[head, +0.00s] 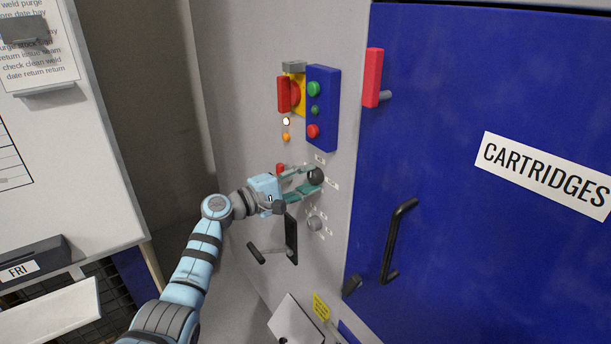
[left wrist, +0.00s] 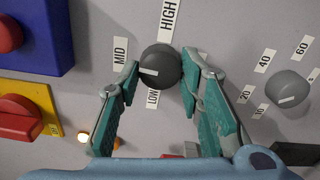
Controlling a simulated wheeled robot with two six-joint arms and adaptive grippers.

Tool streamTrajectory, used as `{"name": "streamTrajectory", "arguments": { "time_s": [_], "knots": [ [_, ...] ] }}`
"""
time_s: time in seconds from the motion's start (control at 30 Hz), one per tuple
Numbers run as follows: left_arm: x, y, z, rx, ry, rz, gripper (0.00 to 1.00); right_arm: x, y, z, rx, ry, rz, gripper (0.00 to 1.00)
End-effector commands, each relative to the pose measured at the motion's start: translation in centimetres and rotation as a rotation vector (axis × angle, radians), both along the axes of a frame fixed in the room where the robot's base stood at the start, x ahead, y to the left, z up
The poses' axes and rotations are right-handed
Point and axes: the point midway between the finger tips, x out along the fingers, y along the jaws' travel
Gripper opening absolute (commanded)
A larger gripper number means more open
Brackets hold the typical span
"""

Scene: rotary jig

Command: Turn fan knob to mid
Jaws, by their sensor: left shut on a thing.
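The fan knob (head: 316,176) is a dark round knob on the grey panel, below the blue button box. In the left wrist view the knob (left wrist: 163,64) has labels LOW, MID and HIGH around it. Its white mark lies on the left side of its face, towards MID and a little on the LOW side. My left gripper (head: 307,181) is shut on the knob, with one teal finger on each side in the left wrist view (left wrist: 160,70). The fingers hide parts of the knob's sides. My right gripper is not in view.
A second, grey knob (head: 314,223) with number labels sits just below. A black crank handle (head: 291,238) stands out close to my left wrist. The blue button box (head: 320,134) and a red-and-yellow switch (head: 296,93) are above. A blue CARTRIDGES door (head: 450,130) is to the right.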

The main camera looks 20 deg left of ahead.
Motion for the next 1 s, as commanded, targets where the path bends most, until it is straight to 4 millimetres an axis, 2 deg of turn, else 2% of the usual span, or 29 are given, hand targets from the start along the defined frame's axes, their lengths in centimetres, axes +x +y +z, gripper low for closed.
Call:
{"name": "streamTrajectory", "arguments": {
  "time_s": [0.7,0.73,0.8,0.83,1.0],
  "knots": [
    [0.02,0.04,0.03,-0.063,0.050,0.001,0.06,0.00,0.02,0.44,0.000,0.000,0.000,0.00],
    [0.02,0.04,0.03,-0.063,0.050,0.001,0.38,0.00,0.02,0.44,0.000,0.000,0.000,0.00],
    [0.01,0.03,0.02,-0.063,0.050,0.001,0.49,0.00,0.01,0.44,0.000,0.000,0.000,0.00],
    [0.02,0.02,0.03,-0.063,0.050,0.001,0.54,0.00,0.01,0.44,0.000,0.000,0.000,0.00],
    [0.02,-0.01,0.00,-0.062,0.050,0.000,0.54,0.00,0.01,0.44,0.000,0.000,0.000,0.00]
  ]
}}
